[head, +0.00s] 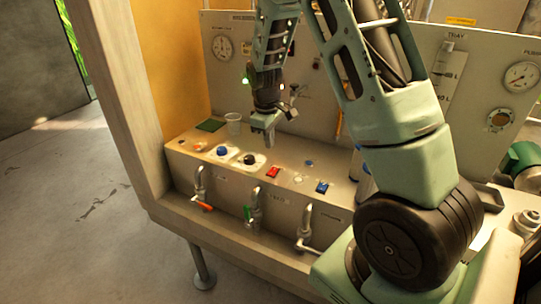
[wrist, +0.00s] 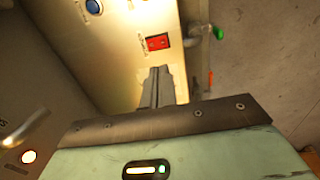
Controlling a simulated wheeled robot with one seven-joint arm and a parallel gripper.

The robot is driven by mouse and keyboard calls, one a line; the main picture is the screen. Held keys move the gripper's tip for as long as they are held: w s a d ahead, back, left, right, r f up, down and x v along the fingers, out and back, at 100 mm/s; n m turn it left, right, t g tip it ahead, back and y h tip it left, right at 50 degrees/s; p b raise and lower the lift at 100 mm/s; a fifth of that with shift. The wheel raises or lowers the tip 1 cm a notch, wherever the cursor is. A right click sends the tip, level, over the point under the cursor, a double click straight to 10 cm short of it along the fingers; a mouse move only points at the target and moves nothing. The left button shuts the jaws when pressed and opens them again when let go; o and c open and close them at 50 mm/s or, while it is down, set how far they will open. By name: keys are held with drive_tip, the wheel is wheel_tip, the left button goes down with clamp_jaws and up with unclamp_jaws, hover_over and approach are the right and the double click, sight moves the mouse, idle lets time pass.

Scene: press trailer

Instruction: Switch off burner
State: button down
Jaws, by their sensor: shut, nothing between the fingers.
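A red rocker switch (head: 272,171) sits on the cream console top, among knobs and buttons. It also shows in the wrist view (wrist: 157,42), with a small label beside it that is too small to read surely. I cannot tell from its look whether it is on or off. My gripper (head: 269,143) points down above the console, behind the red switch in the head view. In the wrist view my gripper (wrist: 160,72) is shut and empty, its fingertips near the red switch. Whether the fingertips touch the console is unclear.
A blue rocker switch (head: 322,187) is right of the red one. A black knob (head: 249,159) and a blue knob (head: 222,151) are to its left. Levers with red (head: 204,206) and green (head: 248,213) handles hang in front. A cup (head: 233,123) stands behind.

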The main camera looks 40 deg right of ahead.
sight(273, 169)
drive_tip(key=r, duration=0.3)
drive_tip(key=shift+a+r, duration=0.15)
drive_tip(key=shift+a, duration=0.05)
drive_tip(key=shift+w+d+r+b, duration=0.2)
drive_tip(key=shift+w+d+b, duration=0.1)
drive_tip(key=shift+d, duration=0.35)
drive_tip(key=shift+f, duration=0.1)
drive_tip(key=f+p, duration=0.1)
drive_tip(key=f, duration=0.3)
drive_tip(key=d+f+p, duration=0.1)
drive_tip(key=f+p, duration=0.1)
drive_tip(key=f, duration=0.2)
drive_tip(key=f+p, duration=0.1)
drive_tip(key=f, duration=0.4)
drive_tip(key=shift+w+d+f, duration=0.1)
drive_tip(key=shift+w+d, duration=0.1)
drive_tip(key=shift+d, duration=0.1)
drive_tip(key=shift+f, duration=0.3)
drive_tip(key=shift+f, duration=0.1)
